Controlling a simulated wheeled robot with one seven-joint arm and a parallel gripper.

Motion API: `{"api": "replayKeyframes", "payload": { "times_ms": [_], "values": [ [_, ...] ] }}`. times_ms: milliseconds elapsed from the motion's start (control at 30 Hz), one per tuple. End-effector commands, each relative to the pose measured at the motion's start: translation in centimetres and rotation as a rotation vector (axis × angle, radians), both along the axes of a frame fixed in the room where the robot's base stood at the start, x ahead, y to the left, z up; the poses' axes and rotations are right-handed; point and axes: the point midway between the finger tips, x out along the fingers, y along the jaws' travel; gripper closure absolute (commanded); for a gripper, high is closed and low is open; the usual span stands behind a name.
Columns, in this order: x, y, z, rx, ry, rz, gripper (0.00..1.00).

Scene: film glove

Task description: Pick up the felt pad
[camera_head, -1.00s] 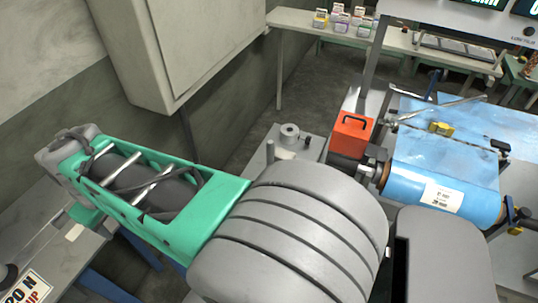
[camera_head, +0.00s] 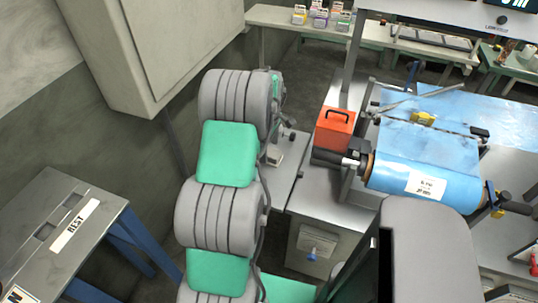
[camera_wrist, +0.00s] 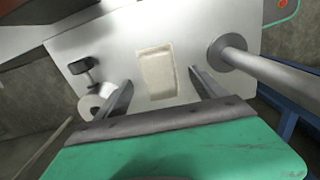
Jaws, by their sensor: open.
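The felt pad (camera_wrist: 156,73) is a cream rectangle lying flat on a light grey metal plate (camera_wrist: 130,38) in the wrist view. My gripper (camera_wrist: 160,78) is open, with one finger on each side of the pad's near part as seen from the wrist. The fingers do not appear to touch the pad, and their height above it is hard to judge. In the head view my arm hides the gripper.
A metal post on a round base (camera_wrist: 222,52) stands right of the pad; a pale cylinder (camera_wrist: 91,105) and a dark knob (camera_wrist: 84,66) are at left. An orange box (camera_head: 334,130) and blue film roll (camera_head: 420,180) lie to the right. A grey cabinet (camera_head: 180,45) hangs behind.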

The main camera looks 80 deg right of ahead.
Motion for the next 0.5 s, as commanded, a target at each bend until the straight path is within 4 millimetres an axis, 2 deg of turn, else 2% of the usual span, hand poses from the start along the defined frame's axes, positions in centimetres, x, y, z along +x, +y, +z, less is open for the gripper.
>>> {"api": "replayKeyframes", "payload": {
  "times_ms": [100, 200, 400, 500],
  "values": [
    [0.1, 0.0, -2.1, 0.004, 0.000, 0.000, 0.20],
    [0.1, -0.1, -3.0, 0.000, 0.000, 0.000, 0.20],
    [0.1, -0.1, -3.1, 0.000, 0.000, 0.000, 0.20],
    [0.1, -0.1, -3.1, 0.000, 0.000, 0.000, 0.28]
  ]
}}
